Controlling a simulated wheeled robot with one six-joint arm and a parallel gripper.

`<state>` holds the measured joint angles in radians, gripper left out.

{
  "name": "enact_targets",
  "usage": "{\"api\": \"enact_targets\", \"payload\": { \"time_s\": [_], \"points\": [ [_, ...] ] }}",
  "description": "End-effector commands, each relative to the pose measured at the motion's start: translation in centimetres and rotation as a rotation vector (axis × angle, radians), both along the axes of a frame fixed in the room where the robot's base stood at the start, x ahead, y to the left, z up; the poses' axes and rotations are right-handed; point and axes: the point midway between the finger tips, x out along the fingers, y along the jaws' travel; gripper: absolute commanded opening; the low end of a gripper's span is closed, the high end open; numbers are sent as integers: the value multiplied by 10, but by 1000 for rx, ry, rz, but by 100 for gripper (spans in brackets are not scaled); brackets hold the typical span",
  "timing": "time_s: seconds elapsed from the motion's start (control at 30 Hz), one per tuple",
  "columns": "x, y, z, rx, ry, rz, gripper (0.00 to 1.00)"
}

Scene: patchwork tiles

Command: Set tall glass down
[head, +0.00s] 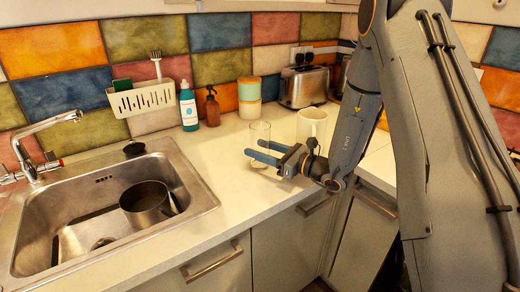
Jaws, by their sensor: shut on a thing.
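The tall glass (260,131) is clear and upright above the white counter, to the right of the sink. My gripper (264,156) reaches in from the right, with its blue fingers shut around the glass's lower part. The fingers hide part of the glass. The glass's base is at or very near the counter top; I cannot tell whether it touches.
A white mug (312,126) stands close behind my gripper. A toaster (304,86), a stacked canister (249,98), a brown bottle (212,107) and a teal bottle (188,106) line the wall. The sink (188,174) holds a dark pot (147,203). Counter (215,152) left of the glass is clear.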

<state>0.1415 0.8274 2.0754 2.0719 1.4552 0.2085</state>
Motion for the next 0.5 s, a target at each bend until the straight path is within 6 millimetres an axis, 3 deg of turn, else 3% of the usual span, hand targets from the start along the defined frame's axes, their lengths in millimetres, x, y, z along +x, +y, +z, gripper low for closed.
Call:
{"api": "enact_targets", "payload": {
  "time_s": [0.03, 0.07, 0.17, 0.5],
  "points": [
    [0, 0, -2, 1, -1, 0, 18],
    [0, 0, -3, 1, 1, 0, 50],
    [0, 0, -2, 1, 1, 0, 67],
    [0, 0, 0, 0, 0, 0, 67]
  ]
}}
